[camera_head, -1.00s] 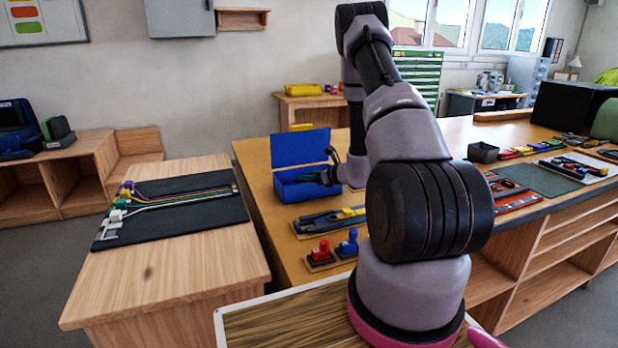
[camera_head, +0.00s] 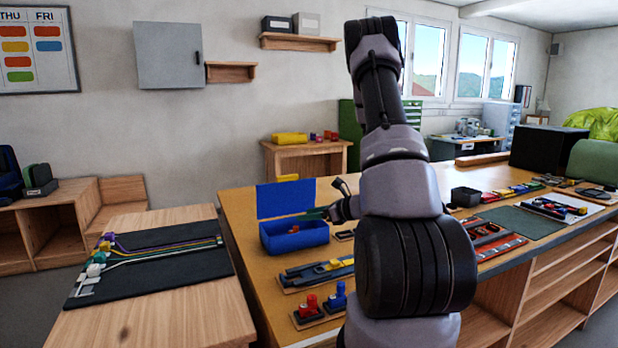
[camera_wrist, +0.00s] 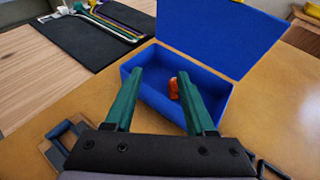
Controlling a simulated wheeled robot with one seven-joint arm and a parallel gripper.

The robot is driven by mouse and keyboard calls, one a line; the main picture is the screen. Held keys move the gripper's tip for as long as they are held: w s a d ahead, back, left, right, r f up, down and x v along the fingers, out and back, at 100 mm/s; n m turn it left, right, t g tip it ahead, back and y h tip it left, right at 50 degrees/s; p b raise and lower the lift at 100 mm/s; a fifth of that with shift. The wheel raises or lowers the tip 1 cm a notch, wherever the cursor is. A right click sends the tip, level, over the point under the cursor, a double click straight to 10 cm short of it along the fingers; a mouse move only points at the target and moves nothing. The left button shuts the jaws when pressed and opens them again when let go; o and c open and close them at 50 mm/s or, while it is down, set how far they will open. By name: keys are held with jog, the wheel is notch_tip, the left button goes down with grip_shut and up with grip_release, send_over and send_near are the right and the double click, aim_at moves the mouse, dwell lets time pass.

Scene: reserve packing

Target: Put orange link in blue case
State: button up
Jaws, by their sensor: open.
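The blue case (camera_head: 312,236) stands on the wooden bench with its lid (camera_head: 285,200) raised at the back. It also shows in the wrist view (camera_wrist: 219,103). The orange link (camera_wrist: 173,88) lies inside the case on its floor, towards the right in the wrist view. A small orange spot in the case in the head view (camera_head: 294,229) appears to be the same link. My gripper (camera_wrist: 162,72) is open and empty, with its two green fingers apart over the near edge of the case. The link shows between the fingers and is not held.
A dark mat (camera_head: 150,268) with coloured cables lies on the table to the left. Red and blue pieces (camera_head: 310,307) and a dark tray (camera_head: 310,275) with a yellow piece stand in front of the case. A black box (camera_head: 465,196) stands to the right.

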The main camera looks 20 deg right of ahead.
jog(key=s+a+r+n+g+y, duration=0.2)
jog(key=s+a+r+n+g, duration=0.25)
jog(key=a+r+n, duration=0.3)
jog(key=s+a+r+n+g+y, duration=0.1)
jog(key=s+a+r+n+g, duration=0.2)
jog(key=s+a+r+n, duration=0.45)
jog(key=s+d+r+n+t+h, duration=0.2)
jog(key=s+r+n+h, duration=0.6)
jog(key=s+r, duration=0.5)
jog(key=shift+d+n+t, duration=0.35)
jog(key=shift+n+t, duration=0.1)
jog(key=shift+n, duration=0.45)
jog(key=shift+s+r, duration=0.1)
